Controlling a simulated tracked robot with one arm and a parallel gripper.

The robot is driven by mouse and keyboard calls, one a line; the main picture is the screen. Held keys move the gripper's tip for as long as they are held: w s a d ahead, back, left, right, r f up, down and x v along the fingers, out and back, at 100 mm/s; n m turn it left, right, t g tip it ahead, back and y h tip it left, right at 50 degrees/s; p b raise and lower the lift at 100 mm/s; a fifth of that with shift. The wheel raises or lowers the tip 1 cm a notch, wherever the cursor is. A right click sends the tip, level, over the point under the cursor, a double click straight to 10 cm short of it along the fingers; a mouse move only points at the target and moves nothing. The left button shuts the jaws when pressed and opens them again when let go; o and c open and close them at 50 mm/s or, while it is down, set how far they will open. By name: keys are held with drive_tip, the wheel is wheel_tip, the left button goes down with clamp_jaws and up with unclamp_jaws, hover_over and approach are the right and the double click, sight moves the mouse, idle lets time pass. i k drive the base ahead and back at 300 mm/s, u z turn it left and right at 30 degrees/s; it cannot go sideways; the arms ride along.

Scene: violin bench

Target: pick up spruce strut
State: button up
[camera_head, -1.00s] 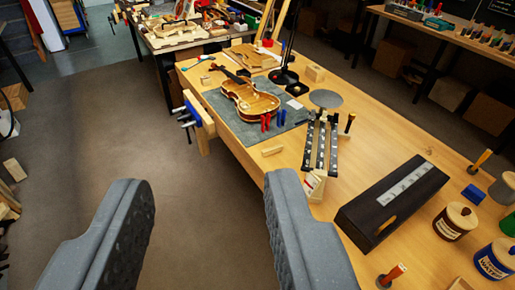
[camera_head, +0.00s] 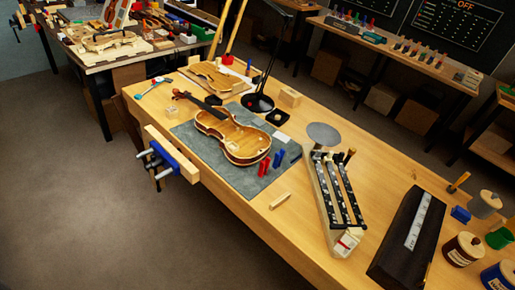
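A small pale wooden stick (camera_head: 280,201), which looks like the spruce strut, lies flat on the wooden bench (camera_head: 240,203) near its front edge. It is in front of the grey mat (camera_head: 192,137) and left of the rack with dark, marked bars (camera_head: 338,190). Nothing covers it. My gripper does not show in the current view, so its opening and its distance from the stick cannot be seen.
A violin (camera_head: 232,137) lies on the mat, with red and blue clamps (camera_head: 278,159) standing beside it. A blue vise (camera_head: 160,160) juts from the bench's front edge. A long dark box (camera_head: 408,235) and several jars (camera_head: 463,249) are at right. Open floor (camera_head: 90,200) lies at left.

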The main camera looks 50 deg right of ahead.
sight(278, 201)
drive_tip(key=z, duration=0.4)
drive_tip(key=i, duration=0.85)
drive_tip(key=z, duration=0.75)
